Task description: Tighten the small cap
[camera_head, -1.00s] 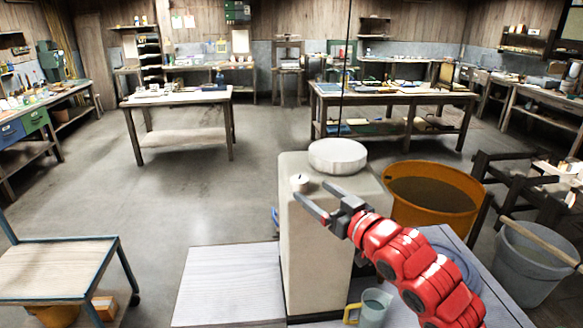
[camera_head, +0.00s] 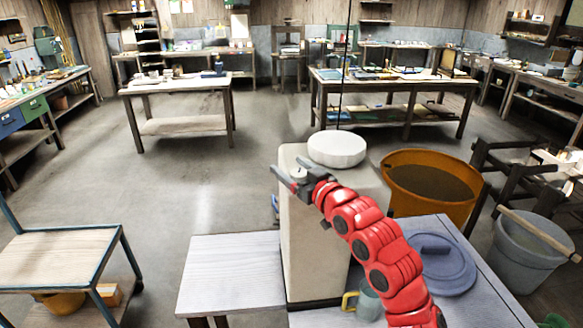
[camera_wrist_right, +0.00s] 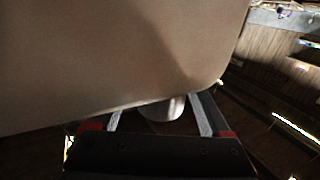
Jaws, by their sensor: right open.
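The small cap (camera_head: 298,173) is a little pale disc on the top left of a tall beige mould (camera_head: 313,240). A large white round cap (camera_head: 337,148) sits beside it on the same top. My right gripper (camera_head: 286,165) is open at the small cap, with its fingers around it in the head view. In the right wrist view, the small cap (camera_wrist_right: 163,109) shows as a light cylinder between the two fingers, partly hidden by the beige mould. Contact with the fingers cannot be made out. My left gripper is not in view.
An orange tub (camera_head: 430,188) stands right of the mould. A blue-grey lid (camera_head: 450,268) and a jug with a yellow handle (camera_head: 368,303) are on the near table, partly behind my right arm. A thin dark cable (camera_head: 345,70) hangs above.

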